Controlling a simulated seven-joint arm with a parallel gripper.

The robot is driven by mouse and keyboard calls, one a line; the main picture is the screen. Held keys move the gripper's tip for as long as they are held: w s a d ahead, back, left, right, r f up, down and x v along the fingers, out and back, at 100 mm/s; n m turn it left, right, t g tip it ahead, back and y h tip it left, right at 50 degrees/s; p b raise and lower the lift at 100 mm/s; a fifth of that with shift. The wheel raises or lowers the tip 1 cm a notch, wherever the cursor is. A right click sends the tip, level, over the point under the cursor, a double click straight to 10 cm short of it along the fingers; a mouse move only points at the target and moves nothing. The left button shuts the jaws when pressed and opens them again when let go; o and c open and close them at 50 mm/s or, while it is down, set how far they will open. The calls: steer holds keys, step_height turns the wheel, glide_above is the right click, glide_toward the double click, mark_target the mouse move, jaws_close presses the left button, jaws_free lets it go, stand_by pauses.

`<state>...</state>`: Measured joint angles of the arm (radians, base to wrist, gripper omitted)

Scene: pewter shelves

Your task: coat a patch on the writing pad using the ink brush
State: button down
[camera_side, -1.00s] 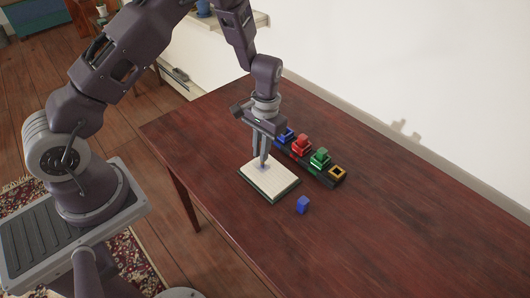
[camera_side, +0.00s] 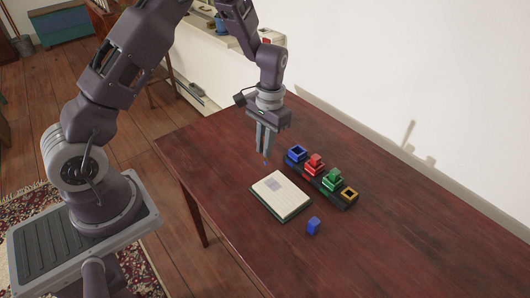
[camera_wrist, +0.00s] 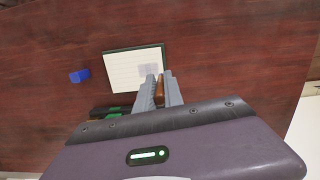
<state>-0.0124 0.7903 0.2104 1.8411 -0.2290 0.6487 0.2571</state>
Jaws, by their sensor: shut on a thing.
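My gripper (camera_side: 265,147) is shut on the ink brush (camera_side: 266,161), whose small blue tip points down, above the table behind the pad and left of the blue pot. In the wrist view a brown handle (camera_wrist: 160,92) shows between my gripper's fingers (camera_wrist: 160,91). The writing pad (camera_side: 294,202) lies flat, cream with a dark edge, and it also shows in the wrist view (camera_wrist: 122,72). A pale grey-blue patch (camera_side: 273,185) marks its far part. The brush tip is clear of the pad.
A dark rack (camera_side: 322,186) right of the pad holds a blue pot (camera_side: 297,154), a red pot (camera_side: 314,164), a green pot (camera_side: 332,179) and a yellow one (camera_side: 349,194). The blue pot looks open. A small blue block (camera_side: 313,226) stands in front. The table's right side is clear.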

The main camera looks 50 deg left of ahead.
steer(key=shift+r, duration=1.15)
steer(key=shift+f, duration=0.15)
steer(key=shift+f, duration=3.55)
steer(key=shift+d+f, duration=0.25)
steer(key=shift+d, duration=3.05)
steer(key=shift+a, duration=3.4)
steer(key=shift+d+r, duration=0.1)
steer(key=shift+r, duration=3.85)
